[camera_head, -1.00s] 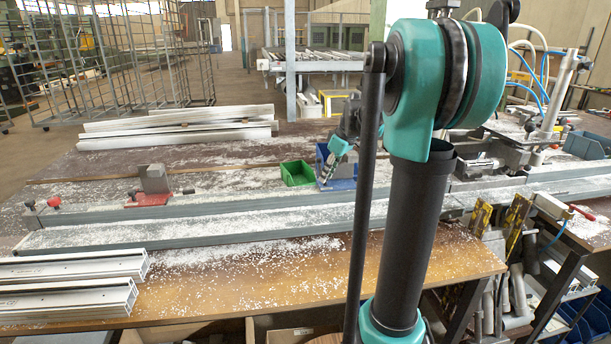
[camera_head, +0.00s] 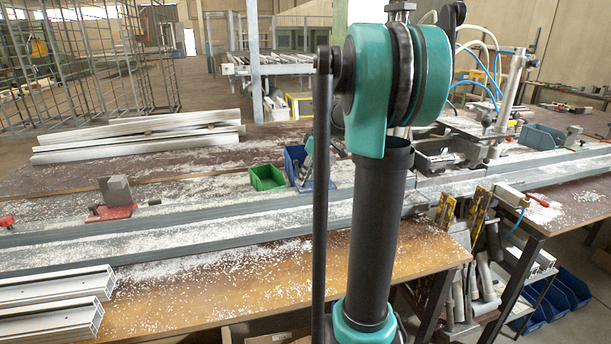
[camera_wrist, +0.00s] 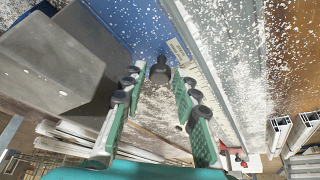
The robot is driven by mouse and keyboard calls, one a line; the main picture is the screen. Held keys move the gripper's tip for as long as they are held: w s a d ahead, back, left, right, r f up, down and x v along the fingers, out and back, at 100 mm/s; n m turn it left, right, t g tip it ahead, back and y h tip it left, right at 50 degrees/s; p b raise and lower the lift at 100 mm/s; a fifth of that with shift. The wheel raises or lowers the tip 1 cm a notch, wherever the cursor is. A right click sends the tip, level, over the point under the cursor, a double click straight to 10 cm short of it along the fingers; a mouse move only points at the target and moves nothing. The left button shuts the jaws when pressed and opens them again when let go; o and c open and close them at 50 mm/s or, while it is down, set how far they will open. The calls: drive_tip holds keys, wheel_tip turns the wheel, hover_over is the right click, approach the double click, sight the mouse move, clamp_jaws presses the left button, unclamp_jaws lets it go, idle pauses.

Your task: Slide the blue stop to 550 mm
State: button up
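In the wrist view, the blue stop has a blue base plate (camera_wrist: 145,22), a grey block (camera_wrist: 62,72) at the left and a black knob (camera_wrist: 160,68). My gripper (camera_wrist: 156,74) is open, with its green-padded fingers on either side of the knob. A gap shows between the knob and each finger. A pale scale strip (camera_wrist: 180,50) runs beside the base, too small to read. In the head view, my arm hides most of the gripper. Blue parts (camera_head: 293,160) show just left of the arm; I cannot tell which belong to the stop.
A red stop with a grey block (camera_head: 117,193) stands farther left along the rail (camera_head: 190,237). A green bin (camera_head: 267,177) sits behind the rail. White profiles (camera_head: 55,300) lie at the front left and more (camera_head: 140,135) at the back. White chips cover the bench.

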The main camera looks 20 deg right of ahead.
drive_tip(key=shift+r, duration=0.1)
drive_tip(key=v, duration=1.1)
drive_tip(key=shift+r, duration=0.35)
drive_tip(key=shift+s+d, duration=0.15)
